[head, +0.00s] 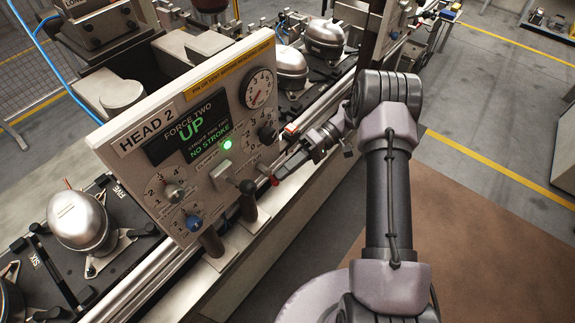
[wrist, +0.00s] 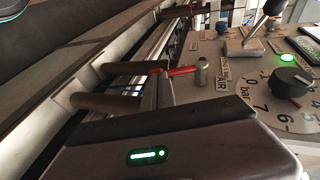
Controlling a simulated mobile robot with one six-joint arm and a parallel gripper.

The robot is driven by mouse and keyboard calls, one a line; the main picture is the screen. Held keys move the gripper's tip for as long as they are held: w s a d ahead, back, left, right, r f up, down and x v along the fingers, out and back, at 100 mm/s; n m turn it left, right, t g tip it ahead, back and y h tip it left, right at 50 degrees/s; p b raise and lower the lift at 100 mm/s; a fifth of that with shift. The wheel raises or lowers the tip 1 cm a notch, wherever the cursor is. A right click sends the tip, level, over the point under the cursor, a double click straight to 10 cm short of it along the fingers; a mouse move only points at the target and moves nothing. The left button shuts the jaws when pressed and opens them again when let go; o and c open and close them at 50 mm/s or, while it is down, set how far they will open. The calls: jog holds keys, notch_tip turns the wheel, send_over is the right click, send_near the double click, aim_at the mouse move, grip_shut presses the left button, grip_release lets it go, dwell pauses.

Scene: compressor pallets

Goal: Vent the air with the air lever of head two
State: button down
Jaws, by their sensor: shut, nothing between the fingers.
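The head two panel (head: 134,148) is a beige box with a lit screen reading "FORCE TWO UP NO STROKE". The air lever (wrist: 181,71) is a red handle on a small metal valve beside the "AIR" label in the wrist view. It points left there, away from the panel. In the head view its red end (head: 274,181) shows at the panel's lower right. My gripper (head: 284,172) is shut and empty, its tip close beside the red lever; I cannot tell whether they touch.
A pressure knob (wrist: 289,81) with a bar scale sits beside the air valve. Two dark posts (wrist: 138,67) run below the panel. Compressors (head: 78,220) stand on the conveyor.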

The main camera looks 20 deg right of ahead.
jog(key=shift+s+a+f+b, duration=0.4)
jog(key=shift+s+a+f, duration=0.1)
jog(key=shift+a+f, duration=0.15)
jog(key=shift+a, duration=0.1)
jog(key=shift+s+f, duration=0.1)
dwell(0.4)
